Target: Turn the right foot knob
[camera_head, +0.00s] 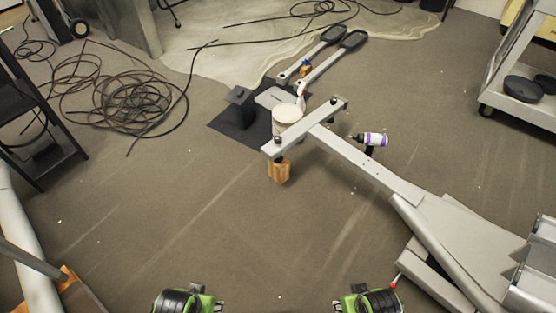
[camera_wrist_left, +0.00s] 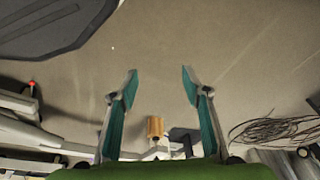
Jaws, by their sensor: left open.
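The grey elliptical frame (camera_head: 365,165) lies across the floor with its crossbar (camera_head: 305,128) raised at the far end. One dark foot knob (camera_head: 277,140) sits at the crossbar's near left end, above a wooden block. Another dark foot knob (camera_head: 334,101) is at its far right end. My left gripper (camera_head: 188,300) is at the bottom edge, well short of the crossbar; in the left wrist view (camera_wrist_left: 159,75) its two fingers are spread with nothing between them. My right gripper (camera_head: 367,300) is at the bottom edge, apart from the frame; its fingers are mostly hidden.
A wooden block (camera_head: 279,171) stands under the crossbar; it also shows in the left wrist view (camera_wrist_left: 155,127). A white and purple bottle-like item (camera_head: 373,139) is beside the frame. Coiled cable (camera_head: 115,90) lies left. A cart (camera_head: 522,100) stands right. Floor before the crossbar is clear.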

